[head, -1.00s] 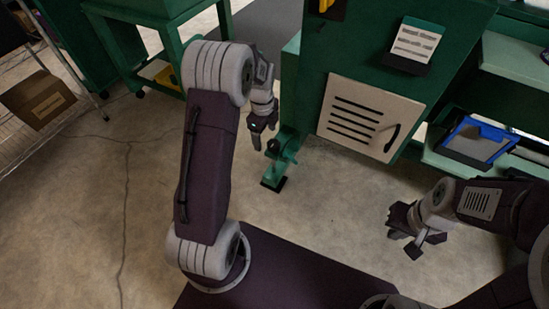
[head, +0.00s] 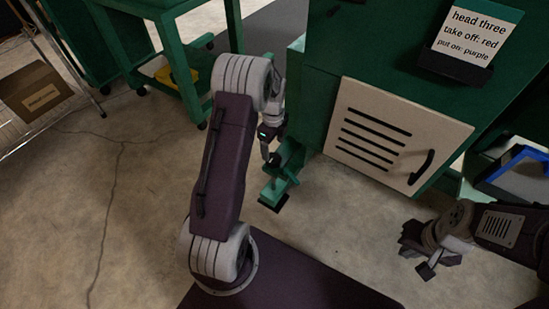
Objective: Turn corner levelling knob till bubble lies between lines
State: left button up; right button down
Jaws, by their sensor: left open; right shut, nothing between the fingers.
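The green levelling foot (head: 280,188) juts from the bottom corner of the green machine, with a dark knob (head: 291,153) on top, partly hidden by my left gripper. My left gripper (head: 268,154) points down, open, just left of the knob; I cannot tell whether it touches. My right gripper (head: 426,262) is shut and empty above the floor at the right, well away from the foot. I cannot make out a bubble or its lines in this view.
The green machine (head: 318,55) has a cream vented panel (head: 392,135) with a black handle. A card (head: 476,32) reads "head three, take off: red, put on: purple". A wheeled green table (head: 145,40) and a shelf with a cardboard box (head: 38,92) stand left.

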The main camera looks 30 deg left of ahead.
aim_at(273, 158)
pick_arm(q)
notch_tip(273, 158, down, 8)
jog(key=b, duration=0.4)
jog(key=shift+r+b, duration=0.1)
jog(key=shift+b, duration=0.3)
jog(key=shift+r, duration=0.15)
